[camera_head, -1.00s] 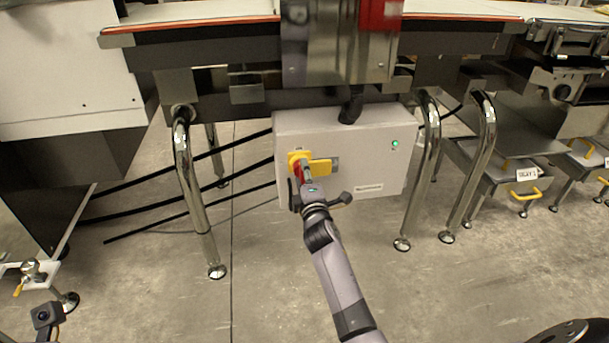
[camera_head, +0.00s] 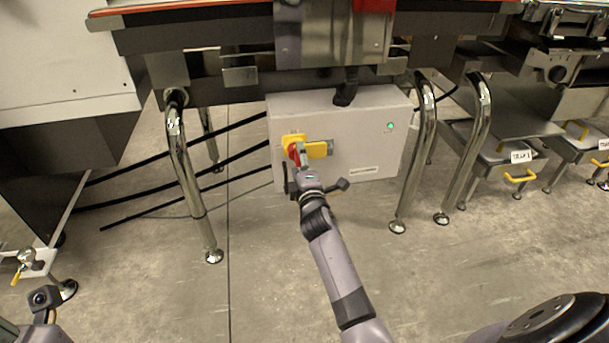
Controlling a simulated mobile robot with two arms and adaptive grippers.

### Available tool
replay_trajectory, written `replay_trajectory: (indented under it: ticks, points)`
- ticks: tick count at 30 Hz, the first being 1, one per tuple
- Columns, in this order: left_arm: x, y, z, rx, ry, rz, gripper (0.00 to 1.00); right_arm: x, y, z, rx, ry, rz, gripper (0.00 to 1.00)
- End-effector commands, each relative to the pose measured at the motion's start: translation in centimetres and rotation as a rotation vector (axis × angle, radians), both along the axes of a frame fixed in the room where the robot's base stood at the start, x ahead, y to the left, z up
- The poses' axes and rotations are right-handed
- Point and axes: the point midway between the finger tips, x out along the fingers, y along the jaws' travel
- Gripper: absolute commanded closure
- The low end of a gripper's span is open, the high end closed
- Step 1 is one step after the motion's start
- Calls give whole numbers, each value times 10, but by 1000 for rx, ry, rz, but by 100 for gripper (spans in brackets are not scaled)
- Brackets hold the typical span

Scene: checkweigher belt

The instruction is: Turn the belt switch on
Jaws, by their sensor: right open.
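The belt switch has a red knob (camera_head: 293,152) on a yellow plate (camera_head: 319,149). It is on the left part of the front of a light grey control box (camera_head: 366,150) under the conveyor. My right gripper (camera_head: 303,170) is open, right in front of the switch and reaching up to it from below. It partly covers the knob, so I cannot tell whether the fingers touch it or exactly how the knob is turned.
A green lamp (camera_head: 390,126) glows on the box. Chrome legs (camera_head: 188,185) stand to either side. Black cables (camera_head: 190,165) run left from the box. The floor (camera_head: 260,260) below is clear. Low units with yellow handles (camera_head: 520,176) stand at the right.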

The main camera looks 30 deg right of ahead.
Motion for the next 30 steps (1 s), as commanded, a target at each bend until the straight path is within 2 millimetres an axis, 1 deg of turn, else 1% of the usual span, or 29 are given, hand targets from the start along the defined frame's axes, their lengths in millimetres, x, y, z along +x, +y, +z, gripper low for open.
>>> replay_trajectory:
  ticks: [1,9,12,15,20,30]
  points:
    - [0,0,0,-1,0,0,100,-9,3,-1,0,1,1,37]
    - [0,0,0,-3,1,-1,100,-65,19,-2,3,2,1,37]
    - [0,0,0,-3,1,-1,100,-81,24,-1,2,1,1,37]
    - [0,0,0,-3,1,-1,100,-93,27,-1,2,1,1,37]
    - [0,0,0,-3,1,-1,100,-101,30,0,2,0,1,37]
    - [-1,0,0,-3,1,-1,100,-101,30,0,2,0,1,37]
